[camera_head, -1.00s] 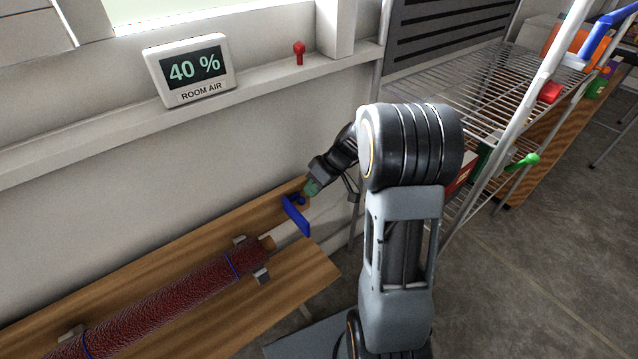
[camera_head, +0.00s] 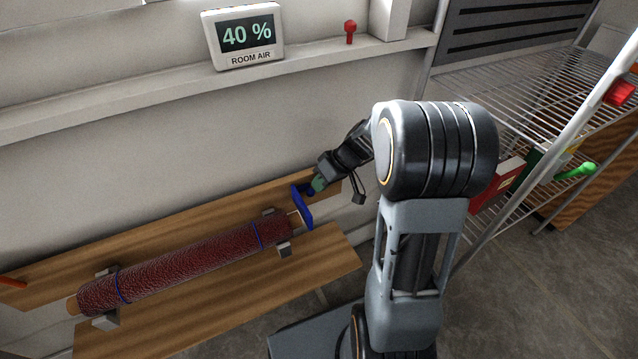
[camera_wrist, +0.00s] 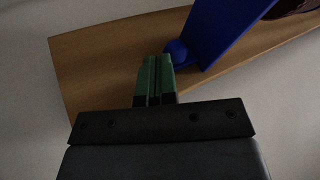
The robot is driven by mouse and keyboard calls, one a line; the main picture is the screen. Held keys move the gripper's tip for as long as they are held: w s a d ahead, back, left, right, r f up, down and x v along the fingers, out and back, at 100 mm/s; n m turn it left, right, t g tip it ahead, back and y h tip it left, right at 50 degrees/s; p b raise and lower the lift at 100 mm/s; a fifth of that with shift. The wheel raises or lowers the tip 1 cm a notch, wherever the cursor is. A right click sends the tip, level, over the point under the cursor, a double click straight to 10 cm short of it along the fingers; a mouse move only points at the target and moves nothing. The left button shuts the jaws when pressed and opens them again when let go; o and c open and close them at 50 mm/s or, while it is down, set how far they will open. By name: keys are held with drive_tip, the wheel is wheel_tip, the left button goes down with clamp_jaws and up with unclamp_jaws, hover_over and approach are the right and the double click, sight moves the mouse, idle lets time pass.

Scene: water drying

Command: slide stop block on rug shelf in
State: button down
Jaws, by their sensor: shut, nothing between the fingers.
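The blue stop block (camera_head: 302,208) stands on the wooden rug shelf (camera_head: 325,255) at the right end of the rolled dark red rug (camera_head: 190,262). Its plate is at or very near the rug's core end; I cannot tell whether they touch. In the wrist view the block's plate (camera_wrist: 228,28) and round blue knob (camera_wrist: 178,52) show, with a corner of the rug (camera_wrist: 290,6) beyond. My gripper (camera_head: 318,184) is shut and empty. Its green fingertips (camera_wrist: 156,62) are right beside the knob, on the block's side away from the rug; contact is unclear.
The rug rests in grey brackets (camera_head: 284,249) on the shelf, against a pale wall. A humidity display (camera_head: 243,36) reading 40 % and a red peg (camera_head: 350,30) are on the ledge above. A wire rack (camera_head: 500,95) stands to the right.

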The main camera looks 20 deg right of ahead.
drive_tip(key=shift+s+a, duration=0.1)
drive_tip(key=shift+a, duration=0.05)
drive_tip(key=p+v, duration=0.5)
drive_tip(key=v, duration=0.5)
idle(0.7)
drive_tip(key=s+a+r+m+h+p, duration=0.1)
drive_tip(key=s+a+r+h+p, duration=0.1)
drive_tip(key=r+p, duration=0.7)
drive_tip(key=s+a+r+m+h+p, duration=0.2)
drive_tip(key=s+r+p, duration=0.5)
drive_tip(key=r, duration=0.5)
drive_tip(key=s+a+r+m+t+h+p, duration=0.1)
drive_tip(key=s+a+r+p, duration=0.3)
drive_tip(key=r+p, duration=0.7)
drive_tip(key=shift+s+a+r+h+p, duration=0.3)
drive_tip(key=shift+h+p, duration=0.15)
drive_tip(key=shift+h, duration=0.15)
